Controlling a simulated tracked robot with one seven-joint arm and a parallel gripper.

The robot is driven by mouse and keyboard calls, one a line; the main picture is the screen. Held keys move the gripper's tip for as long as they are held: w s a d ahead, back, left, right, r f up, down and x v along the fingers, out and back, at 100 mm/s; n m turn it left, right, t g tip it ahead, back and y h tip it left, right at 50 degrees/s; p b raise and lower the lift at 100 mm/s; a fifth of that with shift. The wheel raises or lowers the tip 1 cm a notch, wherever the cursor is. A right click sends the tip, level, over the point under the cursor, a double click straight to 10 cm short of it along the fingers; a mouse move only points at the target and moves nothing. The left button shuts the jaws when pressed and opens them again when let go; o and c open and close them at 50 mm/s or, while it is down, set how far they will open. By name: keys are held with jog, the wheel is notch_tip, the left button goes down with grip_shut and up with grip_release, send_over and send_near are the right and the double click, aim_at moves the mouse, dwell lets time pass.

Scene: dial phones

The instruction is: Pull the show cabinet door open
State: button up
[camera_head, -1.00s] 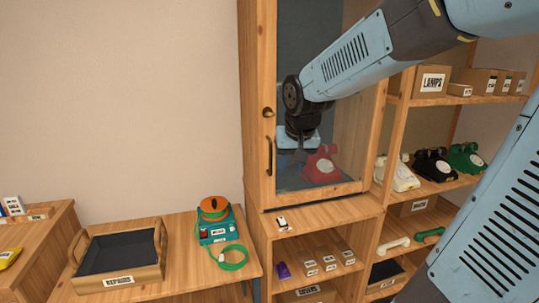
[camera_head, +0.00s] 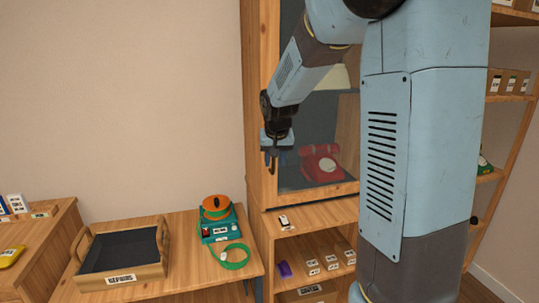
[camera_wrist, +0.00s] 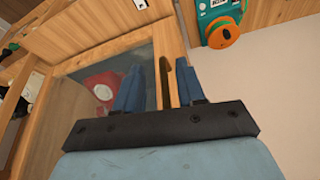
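The show cabinet door has a wooden frame (camera_head: 318,194) and a glass pane, and looks closed. A red dial phone (camera_head: 320,163) stands behind the glass; it also shows in the wrist view (camera_wrist: 103,85). My gripper (camera_head: 271,160) is at the door's left edge, at handle height. In the wrist view my gripper (camera_wrist: 160,66) is open, with a finger on each side of the dark upright door handle (camera_wrist: 166,84). I cannot tell whether either finger touches it. In the head view my gripper covers most of the handle.
A small white item (camera_head: 284,222) lies on the ledge below the door. A side table holds a black-lined tray (camera_head: 122,281) and a teal device (camera_head: 217,230) with an orange top. My arm hides much of the right shelves. Open space lies left of the cabinet.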

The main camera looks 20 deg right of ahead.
send_over(273, 171)
jog(key=shift+w+d, duration=0.15)
jog(key=shift+w, duration=0.15)
jog(key=shift+w+f, duration=0.2)
jog(key=shift+w, duration=0.05)
jog(key=shift+w+f, duration=0.15)
jog(key=shift+f, duration=0.15)
grip_shut()
